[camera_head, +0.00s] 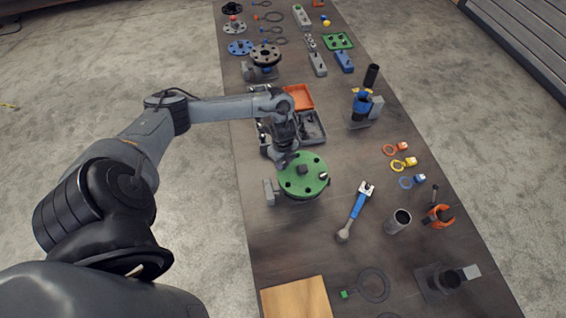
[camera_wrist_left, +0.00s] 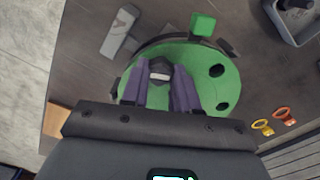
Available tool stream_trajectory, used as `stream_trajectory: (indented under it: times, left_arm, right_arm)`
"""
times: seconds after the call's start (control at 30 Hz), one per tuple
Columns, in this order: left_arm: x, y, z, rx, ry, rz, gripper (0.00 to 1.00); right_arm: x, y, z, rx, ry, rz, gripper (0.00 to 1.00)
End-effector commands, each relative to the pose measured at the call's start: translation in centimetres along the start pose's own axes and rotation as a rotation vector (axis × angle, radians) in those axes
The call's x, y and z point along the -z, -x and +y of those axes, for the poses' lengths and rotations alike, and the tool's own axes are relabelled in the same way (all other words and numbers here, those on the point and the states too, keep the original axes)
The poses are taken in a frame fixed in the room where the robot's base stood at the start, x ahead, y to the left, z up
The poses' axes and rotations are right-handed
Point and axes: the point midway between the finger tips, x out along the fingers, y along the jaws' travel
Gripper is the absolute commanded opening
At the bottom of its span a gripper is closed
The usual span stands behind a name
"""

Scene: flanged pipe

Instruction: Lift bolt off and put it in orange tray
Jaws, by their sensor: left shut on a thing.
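The green flange (camera_head: 318,181) lies on the table near the middle in the head view, with dark bolt holes in its face. My left gripper (camera_head: 284,160) is over its far left part. In the left wrist view its purple fingers (camera_wrist_left: 165,92) are shut on a dark bolt (camera_wrist_left: 160,68) with a hex head. The green flange (camera_wrist_left: 205,90) is behind them. I cannot tell whether the bolt is still seated in the flange. The orange tray (camera_head: 299,97) is beyond the flange, partly behind my left arm. My right gripper is in neither view.
Grey bins (camera_head: 314,128) stand between the flange and the orange tray. A grey block (camera_head: 269,193) is at the flange's left side. A wooden board (camera_head: 297,299) is at the near edge.

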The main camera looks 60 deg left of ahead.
Motion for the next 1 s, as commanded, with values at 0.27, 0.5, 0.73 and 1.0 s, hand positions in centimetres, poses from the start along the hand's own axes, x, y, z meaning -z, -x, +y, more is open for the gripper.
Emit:
stream_trajectory:
  times: [0.27, 0.5, 0.73, 1.0]
  left_arm:
    - [0.0, 3.3, -0.2, 0.006, -0.003, 0.000, 0.00]
    - [3.5, 5.9, -1.1, 0.006, -0.004, 0.003, 0.00]
    - [6.6, 7.7, -1.8, 0.004, -0.003, 0.001, 0.00]
    - [9.6, 9.4, -2.4, 0.003, -0.004, 0.002, 0.00]
  right_arm:
    - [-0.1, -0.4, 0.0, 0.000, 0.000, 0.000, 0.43]
    - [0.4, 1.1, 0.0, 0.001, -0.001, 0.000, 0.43]
    - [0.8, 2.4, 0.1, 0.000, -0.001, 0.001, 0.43]
    - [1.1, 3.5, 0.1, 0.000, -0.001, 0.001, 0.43]
